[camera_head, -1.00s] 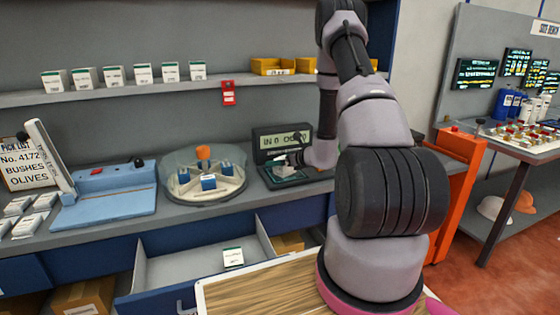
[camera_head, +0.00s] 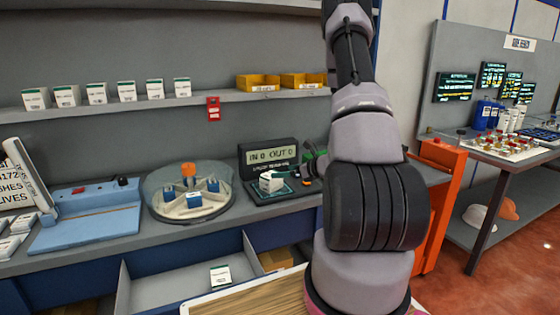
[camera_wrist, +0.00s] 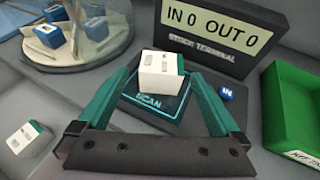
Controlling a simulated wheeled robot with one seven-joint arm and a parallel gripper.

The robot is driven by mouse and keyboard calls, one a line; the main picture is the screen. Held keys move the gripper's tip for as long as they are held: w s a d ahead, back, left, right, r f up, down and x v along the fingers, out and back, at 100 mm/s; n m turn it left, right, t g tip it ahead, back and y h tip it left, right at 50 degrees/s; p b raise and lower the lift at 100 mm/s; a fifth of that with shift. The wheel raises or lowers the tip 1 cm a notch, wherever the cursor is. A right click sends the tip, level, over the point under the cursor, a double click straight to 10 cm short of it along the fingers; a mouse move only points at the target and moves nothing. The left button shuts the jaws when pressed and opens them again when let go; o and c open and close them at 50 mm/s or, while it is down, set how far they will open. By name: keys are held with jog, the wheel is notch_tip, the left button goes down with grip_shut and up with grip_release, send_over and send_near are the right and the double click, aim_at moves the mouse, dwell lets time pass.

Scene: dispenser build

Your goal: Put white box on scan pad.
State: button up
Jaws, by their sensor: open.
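The white box (camera_head: 270,182) has a green edge and stands on the scan pad (camera_head: 285,192), a dark square with a teal outline in front of the stock terminal. In the wrist view the white box (camera_wrist: 160,74) rests on the scan pad (camera_wrist: 155,101), towards its far side. My gripper (camera_wrist: 158,100) is open, with one teal finger on each side of the box and gaps between. In the head view my gripper is mostly hidden behind my arm, right of the terminal.
The stock terminal (camera_head: 268,157) reads IN 0 OUT 0. A green bin (camera_wrist: 295,110) stands to the right in the wrist view. A round carousel (camera_head: 190,205) with blue boxes is left of the pad. An open drawer (camera_head: 165,288) holds another white box (camera_head: 220,275).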

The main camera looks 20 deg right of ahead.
jog(key=s+a+r+n+g+y, duration=0.3)
jog(key=s+a+r+n, duration=0.2)
jog(key=a+r+n, duration=0.3)
jog(key=s+a+r+n+g+y, duration=0.2)
jog(key=s+a+r+n+g, duration=0.3)
jog(key=a+r, duration=0.5)
jog(key=s+d+r+n+t+h, duration=0.2)
jog(key=s+r+n+h, duration=0.6)
jog(key=s+r+n, duration=0.5)
jog(key=shift+s+d+n+t, duration=0.3)
jog(key=shift+s+d+n, duration=0.4)
jog(key=shift+s, duration=0.5)
jog(key=shift+r, duration=0.1)
